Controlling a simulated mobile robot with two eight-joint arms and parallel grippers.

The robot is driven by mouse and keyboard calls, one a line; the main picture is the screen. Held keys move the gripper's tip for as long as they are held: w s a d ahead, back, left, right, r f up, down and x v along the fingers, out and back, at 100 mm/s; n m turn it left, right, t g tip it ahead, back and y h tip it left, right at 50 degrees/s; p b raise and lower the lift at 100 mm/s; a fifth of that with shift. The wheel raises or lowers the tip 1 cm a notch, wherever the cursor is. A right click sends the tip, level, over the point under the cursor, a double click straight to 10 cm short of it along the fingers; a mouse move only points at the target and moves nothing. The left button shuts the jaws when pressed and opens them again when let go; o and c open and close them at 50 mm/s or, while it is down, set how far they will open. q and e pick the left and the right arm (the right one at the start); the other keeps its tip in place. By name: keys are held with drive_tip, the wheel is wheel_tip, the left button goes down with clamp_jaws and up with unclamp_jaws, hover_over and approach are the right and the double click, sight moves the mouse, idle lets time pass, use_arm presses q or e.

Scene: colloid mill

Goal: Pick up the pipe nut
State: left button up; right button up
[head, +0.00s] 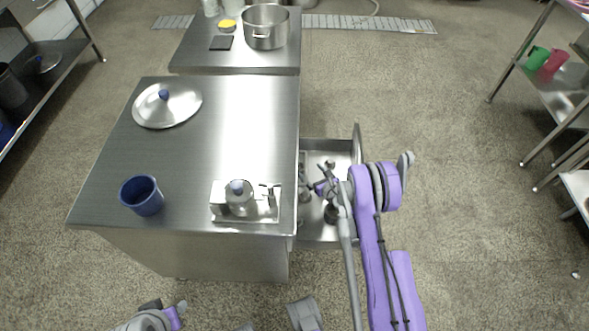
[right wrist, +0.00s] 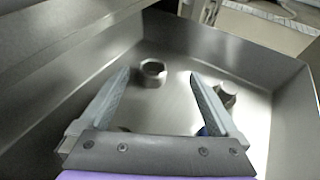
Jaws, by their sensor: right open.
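In the right wrist view, a grey metal nut-like piece (right wrist: 153,73) with a dark hole in its top sits on the floor of a steel drawer (right wrist: 290,120). It lies just past and between the fingertips of my right gripper (right wrist: 160,77), which is open and empty. In the head view my right gripper (head: 325,187) is over the open drawer (head: 318,232) beside the steel cabinet. Small metal parts lie in the drawer there, partly hidden by my arm; I cannot tell which one is the nut. My left gripper (head: 170,313) is at the bottom left, its opening unclear.
Another metal piece (right wrist: 226,94) lies by the right finger in the wrist view. The drawer walls stand close around. On the cabinet top (head: 220,130) are a blue cup (head: 142,195), a lid (head: 167,105) and a metal tray with a knobbed part (head: 240,197).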

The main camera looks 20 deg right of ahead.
sight(300, 168)
drive_tip(key=shift+a+f+n, duration=0.2)
drive_tip(key=shift+f, duration=0.35)
drive_tip(key=shift+a+f+n, duration=0.2)
drive_tip(key=shift+f, duration=0.35)
drive_tip(key=x, duration=0.7)
drive_tip(key=shift+w+a+r+b, duration=0.1)
drive_tip(key=shift+a+r+b, duration=0.1)
drive_tip(key=shift+b, duration=0.2)
drive_tip(key=shift+c, duration=0.2)
clamp_jaws()
drive_tip(key=shift+r, duration=0.1)
